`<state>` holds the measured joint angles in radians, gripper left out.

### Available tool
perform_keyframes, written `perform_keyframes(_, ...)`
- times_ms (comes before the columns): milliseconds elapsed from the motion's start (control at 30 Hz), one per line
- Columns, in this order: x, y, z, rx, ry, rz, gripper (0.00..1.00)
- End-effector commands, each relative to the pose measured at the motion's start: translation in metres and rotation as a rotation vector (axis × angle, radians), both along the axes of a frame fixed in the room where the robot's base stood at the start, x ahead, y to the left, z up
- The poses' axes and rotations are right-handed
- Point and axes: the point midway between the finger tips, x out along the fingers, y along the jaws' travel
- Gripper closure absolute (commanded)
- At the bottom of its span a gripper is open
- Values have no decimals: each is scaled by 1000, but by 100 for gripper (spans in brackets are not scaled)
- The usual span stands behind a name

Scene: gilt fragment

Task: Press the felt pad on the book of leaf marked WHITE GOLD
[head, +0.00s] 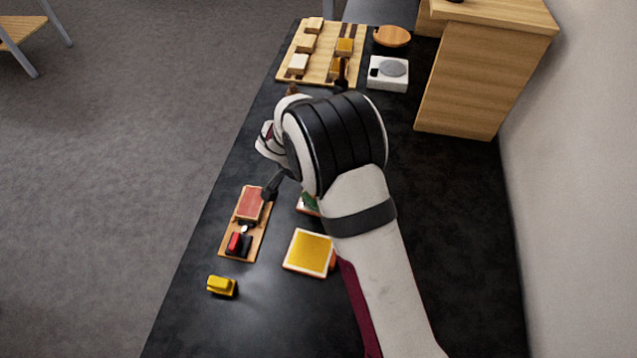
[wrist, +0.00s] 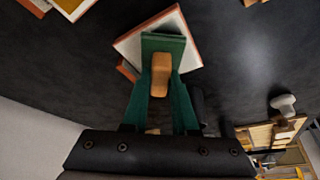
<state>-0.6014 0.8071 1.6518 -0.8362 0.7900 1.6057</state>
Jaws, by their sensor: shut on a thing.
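My gripper (wrist: 161,76) is shut on the orange-brown wooden handle of the felt pad (wrist: 163,44). The pad's green block shows beyond the fingertips in the wrist view, and a bit of green shows beside my arm in the head view (head: 310,200). Behind the pad is a book of leaf (wrist: 185,28) with a pale face and red-orange edges. Whether the pad touches it I cannot tell. A corner of this book shows in the head view (head: 301,208); my arm hides the rest. No marking is readable.
A gold-yellow book (head: 310,252) lies nearby. A wooden tray (head: 228,253) with a reddish block is left of it, with a yellow item (head: 222,286) in front. A slatted board (head: 284,76) with several blocks and a white device (head: 388,73) stand at the far end.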

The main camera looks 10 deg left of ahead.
Motion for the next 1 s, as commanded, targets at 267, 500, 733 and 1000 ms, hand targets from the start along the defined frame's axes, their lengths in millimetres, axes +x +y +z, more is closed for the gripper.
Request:
perform_keyframes(267, 0, 0, -3, 0, 0, 1, 100)
perform_keyframes(500, 0, 0, -6, -1, -1, 1, 100)
perform_keyframes(733, 0, 0, -9, -1, -1, 0, 100)
perform_keyframes(1000, 0, 0, -9, 0, 0, 0, 100)
